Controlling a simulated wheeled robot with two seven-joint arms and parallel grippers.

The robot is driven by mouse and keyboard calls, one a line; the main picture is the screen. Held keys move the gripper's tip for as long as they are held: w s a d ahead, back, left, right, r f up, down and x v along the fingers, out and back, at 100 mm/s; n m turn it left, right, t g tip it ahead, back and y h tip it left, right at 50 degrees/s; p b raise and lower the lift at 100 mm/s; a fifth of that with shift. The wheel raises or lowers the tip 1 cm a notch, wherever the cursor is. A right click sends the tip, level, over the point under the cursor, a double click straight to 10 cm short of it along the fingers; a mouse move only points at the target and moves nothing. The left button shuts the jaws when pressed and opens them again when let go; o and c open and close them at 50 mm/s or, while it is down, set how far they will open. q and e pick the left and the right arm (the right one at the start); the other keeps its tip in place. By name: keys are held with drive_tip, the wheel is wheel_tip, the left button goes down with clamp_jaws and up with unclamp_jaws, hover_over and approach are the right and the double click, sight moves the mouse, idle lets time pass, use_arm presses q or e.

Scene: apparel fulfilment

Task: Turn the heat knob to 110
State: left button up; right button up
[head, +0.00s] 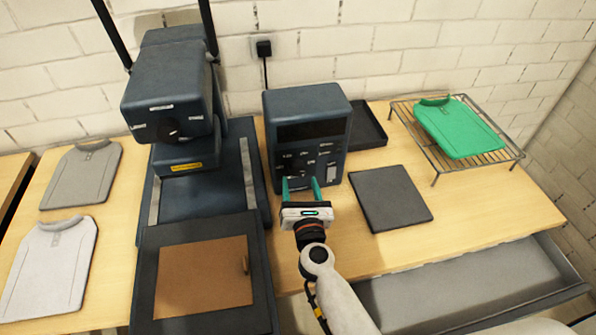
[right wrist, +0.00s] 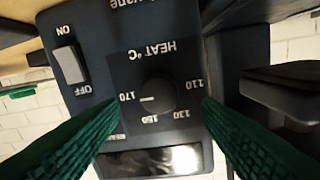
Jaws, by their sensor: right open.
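The heat knob (right wrist: 160,97) is a dark round dial on the front of a dark blue control box (head: 307,105). The right wrist view shows it upside down. Its white mark points left, toward the printed 170. The 110 label (right wrist: 195,83) is on the other side of the dial. My right gripper (head: 301,184) is at the lower front of the box. Its two green fingers are open, one on each side of the knob, with a gap between each finger and the dial. My left gripper is not in view.
An ON/OFF switch (right wrist: 69,65) sits beside the dial panel. A press machine (head: 170,95) stands left of the box. A dark flat plate (head: 391,198) and a wire rack (head: 436,165) with a green shirt (head: 457,127) are to the right. Grey shirts lie at the left.

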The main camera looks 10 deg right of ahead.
sight(297, 171)
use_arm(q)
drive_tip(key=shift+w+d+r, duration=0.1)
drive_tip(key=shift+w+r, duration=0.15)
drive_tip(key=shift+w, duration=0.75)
use_arm(e)
drive_tip(key=shift+w+d, duration=0.15)
drive_tip(key=shift+w, duration=1.8)
drive_tip(key=c, duration=1)
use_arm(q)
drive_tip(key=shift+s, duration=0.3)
